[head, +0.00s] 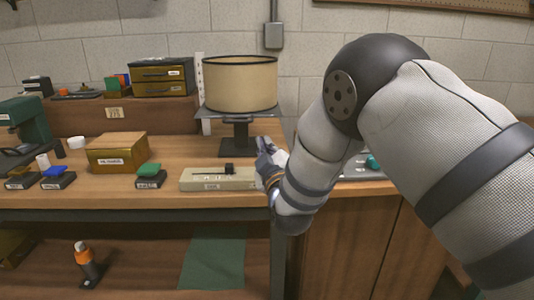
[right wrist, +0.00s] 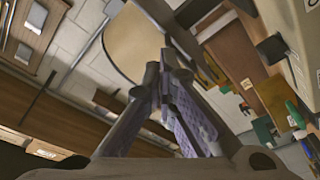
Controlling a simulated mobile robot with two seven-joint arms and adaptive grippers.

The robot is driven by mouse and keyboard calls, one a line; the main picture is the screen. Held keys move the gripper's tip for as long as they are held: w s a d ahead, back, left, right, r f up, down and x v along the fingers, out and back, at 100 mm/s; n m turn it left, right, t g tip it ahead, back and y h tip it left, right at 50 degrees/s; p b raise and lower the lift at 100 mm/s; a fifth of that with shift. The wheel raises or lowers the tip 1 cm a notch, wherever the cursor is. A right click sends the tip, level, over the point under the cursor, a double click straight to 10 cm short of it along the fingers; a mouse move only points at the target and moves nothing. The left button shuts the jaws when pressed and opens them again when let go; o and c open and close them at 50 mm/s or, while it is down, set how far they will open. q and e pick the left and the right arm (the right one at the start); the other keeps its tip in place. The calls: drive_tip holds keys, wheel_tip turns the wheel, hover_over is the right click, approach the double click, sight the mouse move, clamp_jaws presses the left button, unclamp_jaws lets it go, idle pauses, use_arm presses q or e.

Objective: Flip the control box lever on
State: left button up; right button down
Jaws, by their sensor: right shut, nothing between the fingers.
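A long beige control box (head: 205,180) lies near the front edge of the workbench, with a black lever (head: 229,168) standing up from its top. I cannot tell which way the lever is set. The box also shows at the upper right of the right wrist view (right wrist: 300,32), with the black lever (right wrist: 270,48) beside its edge. My right gripper (head: 262,145) is shut and empty, just right of the box and apart from the lever. Its closed fingers (right wrist: 165,70) show in the right wrist view. My left gripper is not in view.
A lamp with a tan shade (head: 240,85) stands close behind the control box. Left of the box are a green-topped block (head: 149,172) and a yellow box (head: 117,150). My right arm hides part of a grey panel with a teal knob (head: 373,162).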

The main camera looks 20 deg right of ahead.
drive_tip(key=s, duration=0.5)
drive_tip(key=shift+a+f, duration=0.2)
drive_tip(key=shift+f, duration=0.2)
drive_tip(key=s+d+f+m+g+y, duration=0.15)
drive_tip(key=s+f+g, duration=0.45)
drive_tip(key=s+f, duration=0.7)
drive_tip(key=s+d+f+m+g, duration=0.15)
drive_tip(key=s+f+g, duration=0.5)
drive_tip(key=f, duration=0.95)
drive_tip(key=s+f+m+g, duration=0.1)
drive_tip(key=s+g, duration=0.2)
drive_tip(key=s, duration=0.8)
drive_tip(key=s+f+m+g, duration=0.2)
drive_tip(key=s+g, duration=0.1)
drive_tip(key=s, duration=0.8)
drive_tip(key=s+a+f+m+g+y, duration=0.1)
drive_tip(key=s+f+m+g, duration=0.1)
drive_tip(key=s, duration=0.9)
drive_tip(key=shift+g+p, duration=0.35)
drive_tip(key=shift+g, duration=0.3)
